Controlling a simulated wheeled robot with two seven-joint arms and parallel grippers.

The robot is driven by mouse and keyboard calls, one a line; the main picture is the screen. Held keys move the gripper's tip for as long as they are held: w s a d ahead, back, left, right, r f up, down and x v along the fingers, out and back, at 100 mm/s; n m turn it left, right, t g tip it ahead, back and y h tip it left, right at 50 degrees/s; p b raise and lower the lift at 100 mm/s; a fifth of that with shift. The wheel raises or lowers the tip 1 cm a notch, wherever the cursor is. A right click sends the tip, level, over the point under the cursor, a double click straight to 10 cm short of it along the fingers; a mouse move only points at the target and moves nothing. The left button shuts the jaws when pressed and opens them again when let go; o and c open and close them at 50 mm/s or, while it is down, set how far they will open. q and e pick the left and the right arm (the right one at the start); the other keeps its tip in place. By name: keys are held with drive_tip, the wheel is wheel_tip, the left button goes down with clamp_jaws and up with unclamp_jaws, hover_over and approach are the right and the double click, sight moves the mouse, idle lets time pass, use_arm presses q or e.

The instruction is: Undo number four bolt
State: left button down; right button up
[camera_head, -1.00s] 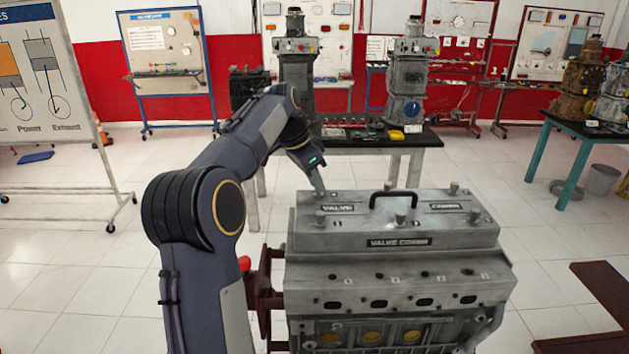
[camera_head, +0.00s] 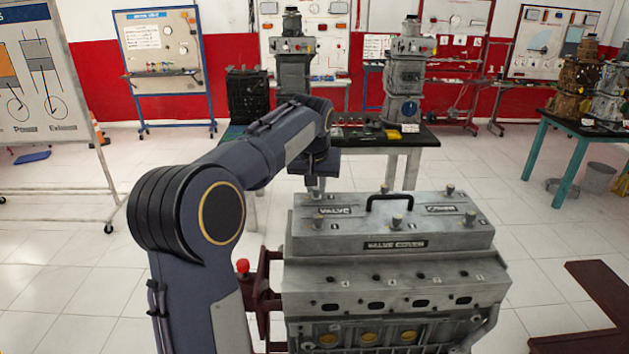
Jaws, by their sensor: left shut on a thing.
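The grey engine with its valve cover (camera_head: 345,246) stands in the middle, with a black handle (camera_head: 388,198) on top. My left gripper (camera_head: 316,187) points straight down at the cover's back left corner. It is shut on the bolt there, which is mostly hidden by the fingers. Other bolts stand upright on the cover: front left (camera_head: 319,217), front middle (camera_head: 396,219), front right (camera_head: 470,216), back middle (camera_head: 384,190) and back right (camera_head: 449,190). The bolt numbers are too small to read surely. My right gripper is out of view.
A dark red stand (camera_head: 264,285) with a red knob (camera_head: 242,266) is left of the engine. A black-topped table (camera_head: 425,140) with engine models stands behind. A teal-legged table (camera_head: 570,125) is at the right.

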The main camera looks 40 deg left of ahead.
use_arm(q)
drive_tip(key=n, duration=0.2)
drive_tip(key=n+g+y+p, duration=0.1)
drive_tip(key=n, duration=0.1)
drive_tip(key=shift+w+d+r+n, duration=0.1)
drive_tip(key=shift+w+d+n, duration=0.1)
drive_tip(key=shift+n, duration=0.1)
drive_tip(key=n+g+p, duration=0.1)
drive_tip(key=n, duration=0.1)
drive_tip(key=n+g+y+p, duration=0.1)
drive_tip(key=n, duration=0.2)
drive_tip(key=shift+w+d, duration=0.1)
drive_tip(key=shift+w, duration=0.1)
drive_tip(key=n, duration=0.2)
drive_tip(key=n+g+p, duration=0.1)
drive_tip(key=n, duration=0.1)
drive_tip(key=shift+w+g, duration=0.15)
drive_tip(key=shift+g, duration=0.15)
drive_tip(key=shift+w+n+g+h, duration=0.15)
drive_tip(key=shift+n+g, duration=0.25)
drive_tip(key=shift+n, duration=0.8)
drive_tip(key=shift+w+n+g+h, duration=0.15)
drive_tip(key=shift+n+g, duration=0.25)
drive_tip(key=shift+n, duration=0.8)
drive_tip(key=shift+s, duration=0.1)
drive_tip(key=c, duration=1.3)
unclamp_jaws()
drive_tip(key=shift+c, duration=0.2)
